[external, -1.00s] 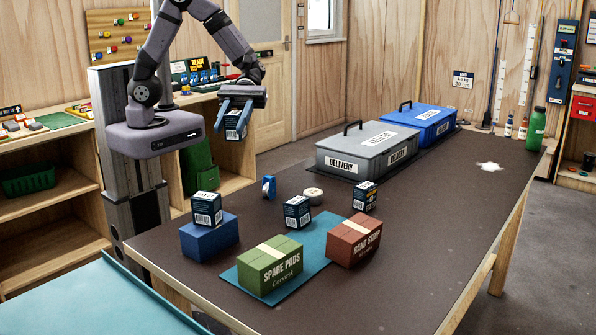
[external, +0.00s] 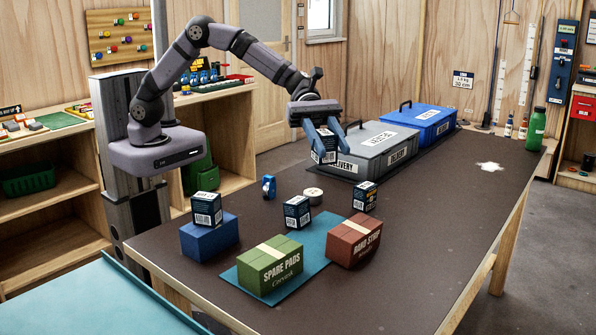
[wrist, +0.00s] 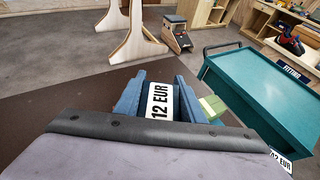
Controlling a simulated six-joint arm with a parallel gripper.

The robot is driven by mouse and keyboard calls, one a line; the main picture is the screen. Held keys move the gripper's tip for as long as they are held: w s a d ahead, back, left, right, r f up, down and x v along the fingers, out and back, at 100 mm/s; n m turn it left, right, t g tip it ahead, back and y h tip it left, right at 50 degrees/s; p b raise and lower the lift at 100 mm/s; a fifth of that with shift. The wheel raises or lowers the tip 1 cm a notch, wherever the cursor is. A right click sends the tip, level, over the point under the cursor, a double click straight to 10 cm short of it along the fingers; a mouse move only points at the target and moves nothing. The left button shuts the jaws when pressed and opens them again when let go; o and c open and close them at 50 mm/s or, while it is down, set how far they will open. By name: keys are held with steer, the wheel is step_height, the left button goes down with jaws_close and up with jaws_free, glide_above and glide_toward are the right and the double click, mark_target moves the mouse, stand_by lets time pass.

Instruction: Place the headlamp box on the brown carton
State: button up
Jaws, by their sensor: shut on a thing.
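My gripper (external: 326,140) is shut on a small dark box with a white label (external: 324,157), held in the air in front of the grey delivery case. In the wrist view the held box (wrist: 160,104) shows a "12 EUR" label between the blue fingers. I cannot read the word headlamp on it. The brown carton (external: 354,242), reddish with a pale strip, stands at the right end of a teal mat (external: 315,262), lower in the picture than my gripper and apart from it. A similar dark box (external: 364,198) shows just behind the carton; whether they touch is unclear.
Another dark box (external: 206,209) is on a blue carton (external: 208,238); one more (external: 297,212) stands behind the green carton (external: 270,268). A blue roll (external: 269,187) and a white disc (external: 313,195) lie near. Grey (external: 368,158) and blue (external: 420,125) cases stand behind.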

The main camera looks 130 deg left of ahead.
step_height(320, 180, up, 2)
steer(key=r+n+t+y+b, duration=0.1)
steer(key=n+y, duration=0.1)
glide_above(352, 228)
steer(key=shift+w+d+f, duration=0.1)
steer(key=shift+w+f, duration=0.1)
steer(key=shift+f, duration=3.65)
steer(key=shift+w+d+f, duration=0.1)
steer(key=shift+w+f, duration=0.05)
steer(key=shift+f, duration=3.7)
steer(key=shift+f, duration=0.1)
steer(key=o, duration=1.1)
steer(key=shift+r, duration=0.2)
steer(key=shift+s+a, duration=0.2)
steer(key=shift+s, duration=0.15)
steer(key=b+v, duration=0.2)
steer(key=v, duration=0.9)
steer(key=shift+s, duration=0.15)
